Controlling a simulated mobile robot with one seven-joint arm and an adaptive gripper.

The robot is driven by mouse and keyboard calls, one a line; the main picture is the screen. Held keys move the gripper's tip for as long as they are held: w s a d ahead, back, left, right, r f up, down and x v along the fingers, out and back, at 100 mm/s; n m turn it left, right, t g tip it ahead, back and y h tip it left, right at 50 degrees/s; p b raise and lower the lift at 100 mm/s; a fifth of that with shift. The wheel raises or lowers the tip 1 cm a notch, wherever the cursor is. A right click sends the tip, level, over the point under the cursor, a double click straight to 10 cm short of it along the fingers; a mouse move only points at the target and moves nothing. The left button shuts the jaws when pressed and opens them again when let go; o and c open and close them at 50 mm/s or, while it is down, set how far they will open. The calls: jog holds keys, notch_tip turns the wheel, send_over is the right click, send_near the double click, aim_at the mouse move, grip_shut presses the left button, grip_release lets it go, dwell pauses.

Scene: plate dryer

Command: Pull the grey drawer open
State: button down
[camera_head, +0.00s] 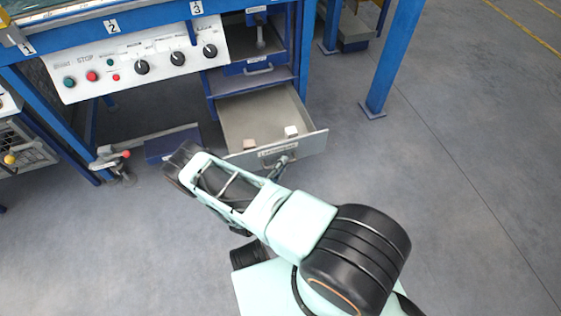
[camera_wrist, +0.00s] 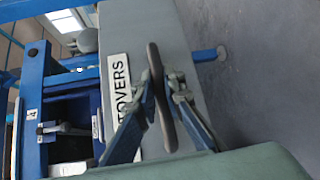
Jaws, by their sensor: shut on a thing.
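The grey drawer (camera_head: 316,143) is pulled well out of the blue frame in the head view, so its inside shows. A dark curved handle (camera_wrist: 161,95) stands out from the front. My gripper (camera_wrist: 162,88) is shut on the handle, one finger on each side of it. In the head view my gripper (camera_head: 282,165) is at the drawer front, partly hidden by my arm.
Two small blocks, one brownish (camera_head: 249,144) and one white (camera_head: 291,131), lie inside the drawer. A control panel (camera_head: 135,62) is at left. A blue post (camera_head: 390,60) stands at right.

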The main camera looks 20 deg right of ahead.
jog(key=shift+a, duration=0.1)
jog(key=c, duration=2)
grip_release()
jog(key=shift+w, duration=0.1)
